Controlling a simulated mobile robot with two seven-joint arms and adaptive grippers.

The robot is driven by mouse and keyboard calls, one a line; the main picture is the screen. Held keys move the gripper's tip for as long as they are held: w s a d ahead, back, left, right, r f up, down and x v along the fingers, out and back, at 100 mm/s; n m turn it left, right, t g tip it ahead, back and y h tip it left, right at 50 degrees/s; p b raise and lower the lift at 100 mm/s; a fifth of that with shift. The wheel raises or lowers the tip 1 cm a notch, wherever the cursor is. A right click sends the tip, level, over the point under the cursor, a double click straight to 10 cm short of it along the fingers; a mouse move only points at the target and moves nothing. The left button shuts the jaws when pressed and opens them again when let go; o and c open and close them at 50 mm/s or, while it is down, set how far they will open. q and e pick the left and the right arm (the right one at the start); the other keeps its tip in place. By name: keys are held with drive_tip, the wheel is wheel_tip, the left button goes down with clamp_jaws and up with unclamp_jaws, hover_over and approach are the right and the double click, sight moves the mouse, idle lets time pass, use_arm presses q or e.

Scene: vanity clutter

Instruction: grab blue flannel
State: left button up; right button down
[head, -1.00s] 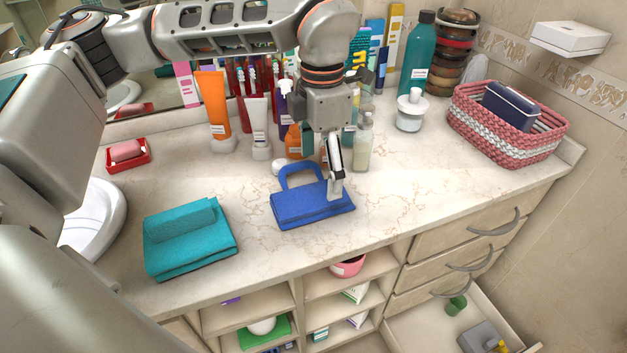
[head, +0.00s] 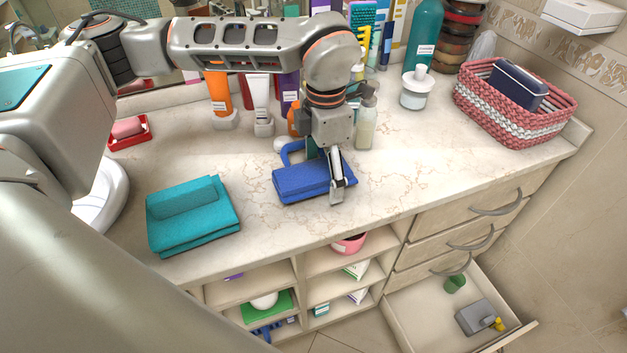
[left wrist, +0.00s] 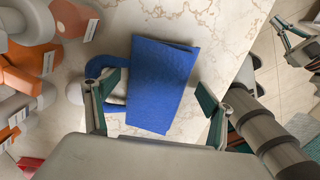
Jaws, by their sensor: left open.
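The blue flannel (head: 305,183) lies folded on the counter, with a loop sticking out at its back left. In the left wrist view the flannel (left wrist: 158,85) lies between my left gripper's two fingers. My left gripper (left wrist: 160,88) is open and empty, one finger over the loop side and the other beyond the opposite edge. In the head view one finger of the left gripper (head: 326,176) shows at the flannel's front right; the other is mostly hidden. Whether the fingers touch the cloth I cannot tell. Part of my right gripper (left wrist: 296,42) appears at the left wrist view's right edge; its opening is unclear.
A folded teal cloth (head: 192,213) lies to the left. Bottles and tubes, including a clear pump bottle (head: 366,126), stand behind the flannel. A pink-and-white basket (head: 515,115) is at the right. An open drawer (head: 412,318) juts out below. The counter right of the flannel is clear.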

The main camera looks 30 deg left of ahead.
use_arm(q)
drive_tip(key=c, duration=1.3)
drive_tip(key=shift+r, duration=0.15)
